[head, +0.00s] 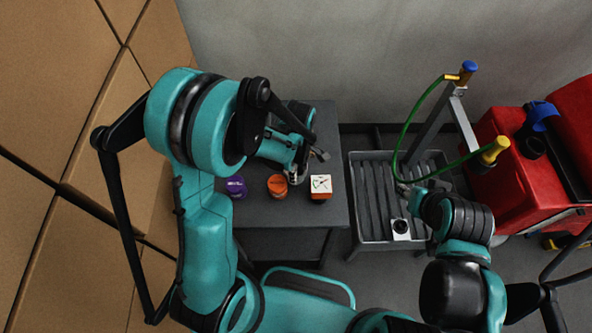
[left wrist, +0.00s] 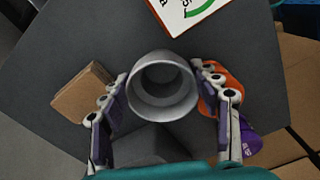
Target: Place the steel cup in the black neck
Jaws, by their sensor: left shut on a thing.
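The steel cup (left wrist: 162,88) is grey and round, with its open mouth facing the left wrist camera. My left gripper (left wrist: 165,104) is shut on it, one finger on each side. In the head view my left gripper (head: 296,172) is over the dark table, and the cup is mostly hidden there. A black neck (head: 531,147) stands on the red tank at the right, beside a blue cap. My right arm reaches in from the right over the grey basin; its fingers are too unclear to read.
On the dark table (head: 331,205) are a purple item (head: 236,187), an orange item (head: 277,186) and a white-topped box (head: 320,186). A ribbed basin (head: 375,244) has a post with a green hose (head: 405,135). The red tank (head: 497,200) stands right. Stacked boxes line the left.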

